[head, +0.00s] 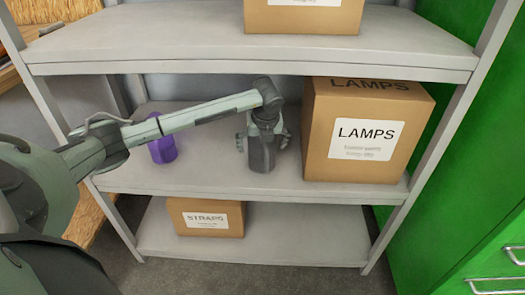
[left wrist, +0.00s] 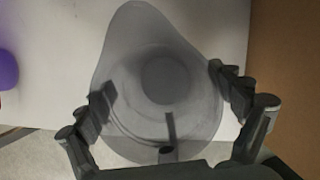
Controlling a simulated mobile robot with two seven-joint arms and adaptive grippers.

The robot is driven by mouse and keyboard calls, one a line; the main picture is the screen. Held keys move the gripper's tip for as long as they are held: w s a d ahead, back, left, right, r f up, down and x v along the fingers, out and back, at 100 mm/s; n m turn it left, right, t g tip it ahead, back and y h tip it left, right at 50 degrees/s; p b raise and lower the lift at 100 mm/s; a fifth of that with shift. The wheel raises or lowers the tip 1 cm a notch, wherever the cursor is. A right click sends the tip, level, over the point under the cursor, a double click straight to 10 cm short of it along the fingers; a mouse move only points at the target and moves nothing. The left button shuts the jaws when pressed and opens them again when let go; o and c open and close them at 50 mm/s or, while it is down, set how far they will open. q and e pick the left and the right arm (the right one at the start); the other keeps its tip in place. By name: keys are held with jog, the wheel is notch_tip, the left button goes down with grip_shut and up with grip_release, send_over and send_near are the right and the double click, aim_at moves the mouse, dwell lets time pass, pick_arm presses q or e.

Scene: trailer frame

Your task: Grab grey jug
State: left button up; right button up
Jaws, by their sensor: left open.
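The grey jug (head: 262,158) stands upright on the middle shelf, left of the large LAMPS box. My left gripper (head: 264,128) is over it, pointing down, and hides its upper part in the head view. In the left wrist view I look down on the jug (left wrist: 162,80), its round base ring showing in the middle. The left gripper (left wrist: 160,86) is open, with one finger on each side of the jug. I cannot tell whether the fingers touch it. My right gripper is not in view.
A purple container (head: 162,148) stands to the left on the same shelf. The LAMPS box (head: 368,130) is close on the right. The upper shelf (head: 180,35) runs above my arm. A STRAPS box (head: 207,217) sits on the bottom shelf.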

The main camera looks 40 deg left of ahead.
pick_arm(q)
jog(key=shift+f, duration=0.35)
jog(key=c, duration=1.2)
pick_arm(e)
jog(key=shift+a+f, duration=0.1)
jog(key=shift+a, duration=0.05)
